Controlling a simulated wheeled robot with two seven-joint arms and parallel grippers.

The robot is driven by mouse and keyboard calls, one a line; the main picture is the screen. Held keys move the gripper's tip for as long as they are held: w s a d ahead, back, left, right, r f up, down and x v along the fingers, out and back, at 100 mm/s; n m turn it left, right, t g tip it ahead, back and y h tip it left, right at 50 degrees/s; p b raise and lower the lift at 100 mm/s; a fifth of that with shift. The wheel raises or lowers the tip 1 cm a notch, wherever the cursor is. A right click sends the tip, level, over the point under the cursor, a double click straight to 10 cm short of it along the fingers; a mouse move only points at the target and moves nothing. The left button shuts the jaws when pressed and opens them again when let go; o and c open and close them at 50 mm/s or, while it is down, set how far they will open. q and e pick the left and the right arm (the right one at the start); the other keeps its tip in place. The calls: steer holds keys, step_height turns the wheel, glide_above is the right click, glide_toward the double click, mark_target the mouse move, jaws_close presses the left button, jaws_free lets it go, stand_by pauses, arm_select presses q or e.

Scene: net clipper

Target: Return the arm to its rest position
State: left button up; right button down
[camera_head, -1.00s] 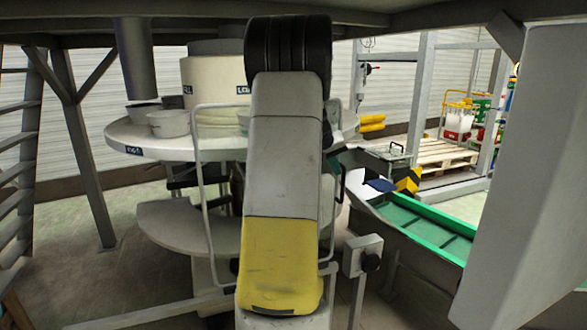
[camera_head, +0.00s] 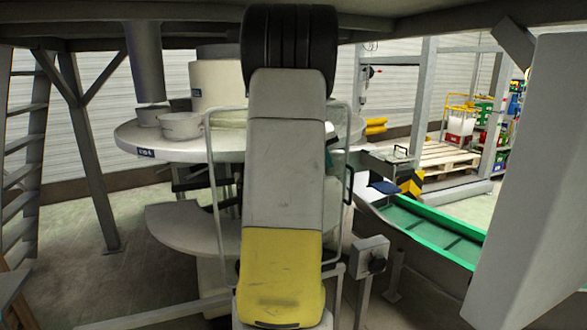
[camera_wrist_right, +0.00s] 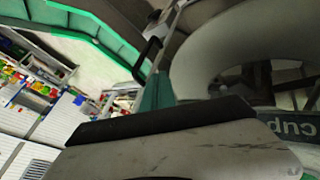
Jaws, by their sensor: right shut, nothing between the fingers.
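My right arm fills the middle of the head view, with a grey and yellow link topped by a black ribbed part. Its gripper is mostly hidden behind the link. Only a small teal bit (camera_head: 329,160) shows at the link's right edge. In the right wrist view the teal fingers (camera_wrist_right: 157,92) are together and empty, pointing away from the black-edged gripper body. A black handle (camera_wrist_right: 148,60) appears close beside them in that view. My left gripper is not in view.
A round white table (camera_head: 180,150) with grey pots (camera_head: 181,126) stands behind the arm, with a clear framed panel (camera_head: 215,200) in front. A green-edged conveyor (camera_head: 440,236) lies right. A grey post (camera_head: 90,160) stands left. Pallets (camera_head: 440,155) are at the back right.

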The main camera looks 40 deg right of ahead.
steer(key=s+a+r+n+t+y, duration=0.1)
steer(key=a+r+n+t+y, duration=0.15)
steer(key=a, duration=1.25)
steer(key=s+a+r+n+t+y, duration=0.1)
steer(key=s+a+t+y, duration=0.15)
steer(key=a, duration=1.15)
steer(key=s+a+f+n+y, duration=0.2)
steer(key=s+a, duration=0.3)
steer(key=a, duration=0.4)
steer(key=s+a+f+n+y, duration=0.1)
steer(key=s+a, duration=0.4)
steer(key=a, duration=0.5)
steer(key=shift+s+a+f+n+y, duration=0.25)
steer(key=shift+f+n+y, duration=0.15)
steer(key=shift+n+y, duration=0.25)
